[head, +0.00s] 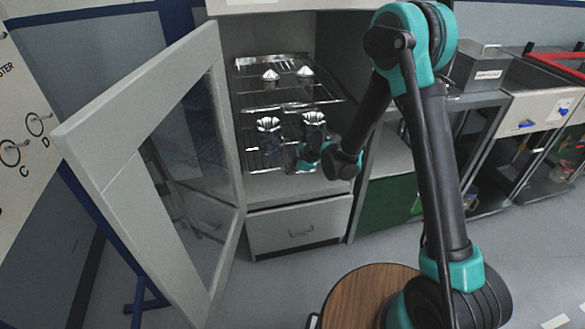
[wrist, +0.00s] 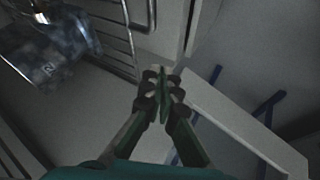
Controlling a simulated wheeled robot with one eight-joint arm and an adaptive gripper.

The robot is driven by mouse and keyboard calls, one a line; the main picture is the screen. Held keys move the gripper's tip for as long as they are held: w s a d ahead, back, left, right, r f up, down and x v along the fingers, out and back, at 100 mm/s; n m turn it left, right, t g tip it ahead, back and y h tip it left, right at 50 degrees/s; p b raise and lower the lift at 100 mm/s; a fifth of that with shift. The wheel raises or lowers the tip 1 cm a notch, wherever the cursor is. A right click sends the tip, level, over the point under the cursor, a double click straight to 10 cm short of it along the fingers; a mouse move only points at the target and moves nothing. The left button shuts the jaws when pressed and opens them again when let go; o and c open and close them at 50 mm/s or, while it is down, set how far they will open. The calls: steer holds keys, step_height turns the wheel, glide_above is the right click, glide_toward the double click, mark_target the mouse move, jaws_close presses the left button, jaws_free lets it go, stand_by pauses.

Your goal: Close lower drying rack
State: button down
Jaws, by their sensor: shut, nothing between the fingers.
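The lower drying rack (head: 259,160) is a wire shelf inside the open cabinet in the head view. Two shiny metal housings (head: 268,125) (head: 313,119) stand on it. Its wires (wrist: 126,42) also show in the wrist view, with one housing (wrist: 45,50) at upper left. My gripper (head: 302,164) is at the front of the lower rack, partly hidden by my own wrist. In the wrist view the gripper fingers (wrist: 161,88) are shut with nothing between them, close to the rack's wire end. I cannot tell whether they touch it.
The cabinet door (head: 140,120) with its glass pane stands wide open at left. An upper wire rack (head: 285,90) holds two cone-shaped parts (head: 305,72). A drawer (head: 300,231) is shut below. Benches with a metal bin (head: 482,70) stand to the right.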

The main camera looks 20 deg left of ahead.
mark_target(275, 163)
steer(key=w+a+f, duration=0.4)
steer(key=a, duration=0.1)
steer(key=shift+w+f, duration=0.15)
steer(key=shift+w, duration=0.1)
steer(key=shift+a, duration=0.1)
steer(key=w+a, duration=0.1)
steer(key=w, duration=0.2)
steer(key=w+a, duration=0.1)
steer(key=shift+w+a, duration=0.15)
steer(key=shift+a, duration=0.15)
